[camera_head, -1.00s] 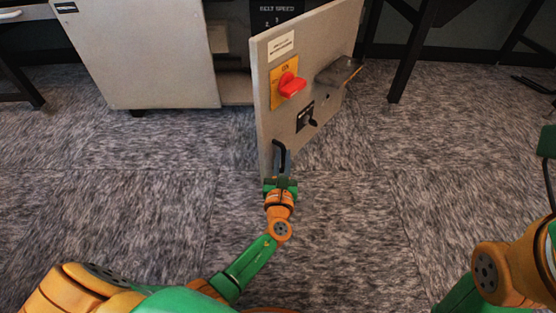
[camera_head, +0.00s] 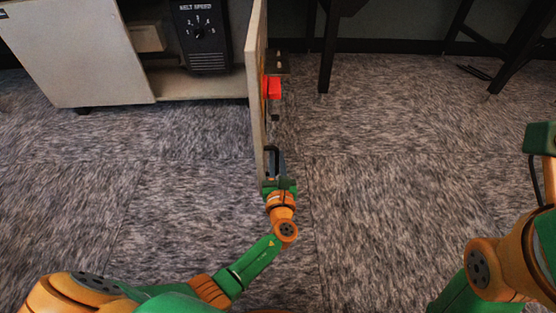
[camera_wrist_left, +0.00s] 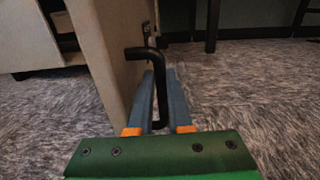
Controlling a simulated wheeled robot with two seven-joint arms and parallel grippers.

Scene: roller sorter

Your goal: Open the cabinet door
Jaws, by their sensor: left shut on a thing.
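The cabinet door (camera_head: 256,90) stands swung out from the grey cabinet (camera_head: 75,50), seen nearly edge-on in the head view. Its outer face, at the right, carries a red switch (camera_head: 273,88). A black handle (camera_head: 272,155) sits near the door's free edge. My left gripper (camera_head: 275,168) is at this handle. In the left wrist view its two fingers are closed around the handle (camera_wrist_left: 150,54), beside the door (camera_wrist_left: 112,55). Part of my right arm shows at the right of the head view; its fingertips cannot be made out.
Inside the cabinet a black belt speed dial panel (camera_head: 203,35) shows beside a pale box (camera_head: 146,37). Dark table legs (camera_head: 328,50) stand to the right of the door. The carpet (camera_head: 390,200) between the door and my right arm is clear.

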